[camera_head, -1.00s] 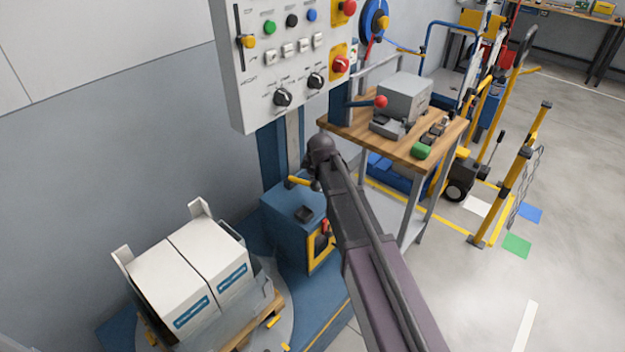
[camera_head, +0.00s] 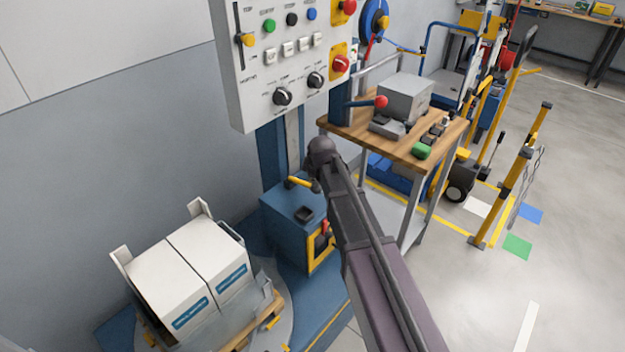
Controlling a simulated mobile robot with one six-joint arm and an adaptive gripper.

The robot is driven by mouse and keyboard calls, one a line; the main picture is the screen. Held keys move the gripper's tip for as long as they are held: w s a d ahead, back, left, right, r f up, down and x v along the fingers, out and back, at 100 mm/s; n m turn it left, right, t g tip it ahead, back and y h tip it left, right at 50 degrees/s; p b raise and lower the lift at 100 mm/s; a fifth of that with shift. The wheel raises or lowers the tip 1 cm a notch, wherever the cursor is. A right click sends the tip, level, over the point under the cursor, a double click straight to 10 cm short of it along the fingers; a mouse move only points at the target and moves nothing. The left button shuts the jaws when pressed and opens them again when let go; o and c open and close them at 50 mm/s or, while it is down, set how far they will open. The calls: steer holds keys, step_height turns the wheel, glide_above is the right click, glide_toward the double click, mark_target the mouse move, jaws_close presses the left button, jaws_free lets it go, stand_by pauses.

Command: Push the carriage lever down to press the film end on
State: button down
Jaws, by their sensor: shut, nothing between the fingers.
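A yellow lever handle (camera_head: 298,182) sticks out over the blue carriage box (camera_head: 285,215) at the foot of the wrapping machine's column, in the middle of the head view. I take it to be the carriage lever. My gripper (camera_head: 314,184) is dark, small in the picture and shut, with nothing in it. It is at the lever's right end; I cannot tell whether they touch. My own arm hides part of the box's right side. I cannot make out the film end.
A control panel (camera_head: 290,60) hangs above my gripper. White boxes (camera_head: 190,275) stand on a pallet at lower left. A wooden-topped bench (camera_head: 400,150) with a grey device (camera_head: 405,97) and red-knobbed lever (camera_head: 380,102) is to the right.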

mark_target(310, 184)
steer(key=shift+s+d+f+b, duration=0.2)
steer(key=shift+d+f+b, duration=0.05)
steer(key=shift+f+b, duration=0.5)
stand_by(1.2)
steer(key=shift+r, duration=0.15)
stand_by(0.5)
steer(key=shift+w+a+r+p, duration=0.2)
steer(key=shift+a+r+p, duration=0.05)
steer(key=shift+r+p, duration=0.5)
steer(key=shift+w+a+r+p, duration=0.2)
steer(key=shift+a+r+p, duration=0.05)
steer(key=shift+r+p, duration=0.5)
steer(key=shift+w+a+r+p, duration=0.25)
steer(key=shift+r+p, duration=0.35)
steer(key=shift+p, duration=0.2)
steer(key=r+p, duration=0.1)
steer(key=a+r+p, duration=0.1)
steer(key=r+p, duration=0.1)
steer(key=w+r+p, duration=0.1)
steer(key=shift+a+r+p, duration=0.3)
steer(key=s+d+f+m+g+h, duration=0.1)
steer(key=s+d+m+g, duration=0.3)
steer(key=s+d+m, duration=1.2)
steer(key=s+d, duration=0.7)
steer(key=s, duration=0.3)
steer(key=shift+d+f+g+h, duration=0.2)
steer(key=shift+f+g+h, duration=0.1)
steer(key=shift+g, duration=0.1)
